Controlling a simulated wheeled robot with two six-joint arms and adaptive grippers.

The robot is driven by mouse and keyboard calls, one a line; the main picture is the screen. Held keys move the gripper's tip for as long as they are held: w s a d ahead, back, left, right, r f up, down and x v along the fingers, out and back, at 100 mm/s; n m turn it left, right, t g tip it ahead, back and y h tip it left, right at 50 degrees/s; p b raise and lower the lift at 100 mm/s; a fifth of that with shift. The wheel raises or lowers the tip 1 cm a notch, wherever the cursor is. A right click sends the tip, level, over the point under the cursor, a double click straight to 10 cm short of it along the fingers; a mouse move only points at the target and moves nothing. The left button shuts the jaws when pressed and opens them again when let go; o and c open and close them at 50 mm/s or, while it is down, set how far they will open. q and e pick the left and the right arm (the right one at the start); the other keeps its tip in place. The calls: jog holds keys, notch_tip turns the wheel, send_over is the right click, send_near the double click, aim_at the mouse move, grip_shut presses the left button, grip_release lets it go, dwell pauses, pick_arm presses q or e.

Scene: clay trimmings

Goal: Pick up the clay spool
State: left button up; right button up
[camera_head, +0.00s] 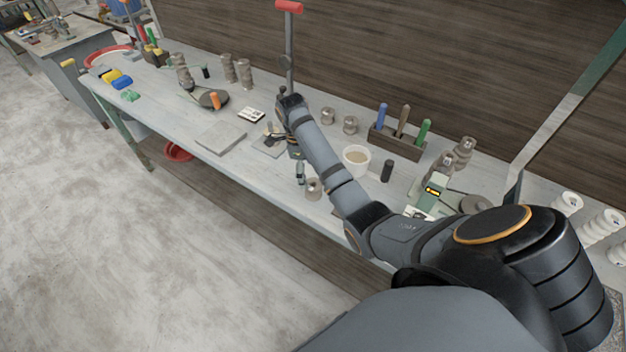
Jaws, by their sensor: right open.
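Several grey-brown, clay-coloured spools stand on the workbench; I cannot tell which one the task means. One spool (314,189) stands alone near the front edge, just right of and below my right gripper (300,174). Two more, a left one (326,116) and a right one (350,125), stand behind my right forearm. My right gripper points down over the bench, open, with nothing seen between its fingers. It is small and partly hidden by my wrist. My left gripper is out of view.
A white cup (356,160), a black cylinder (387,171) and a tool block (398,143) stand right of my forearm. A red-topped post (289,48) rises behind my wrist. A flat grey slab (221,138) lies to the left. White spools (601,226) stand at far right.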

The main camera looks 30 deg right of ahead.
aim_at(309, 179)
jog(key=f, duration=0.1)
jog(key=f+b, duration=0.2)
jog(key=f, duration=0.1)
jog(key=shift+w+d, duration=0.2)
jog(key=shift+w, duration=0.1)
jog(key=shift+s+d+f+b, duration=0.1)
jog(key=shift+d+f+b, duration=0.1)
jog(key=shift+f+b, duration=0.3)
jog(key=f+b, duration=0.1)
jog(key=f, duration=0.1)
jog(key=s+d+f+b, duration=0.1)
jog(key=shift+b, duration=0.35)
jog(key=shift+w+f, duration=0.1)
jog(key=shift+f, duration=0.45)
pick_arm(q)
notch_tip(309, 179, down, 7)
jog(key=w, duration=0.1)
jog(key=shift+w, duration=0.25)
pick_arm(e)
jog(key=shift+r, duration=0.15)
jog(key=shift+c, duration=0.2)
jog(key=c, duration=1.4)
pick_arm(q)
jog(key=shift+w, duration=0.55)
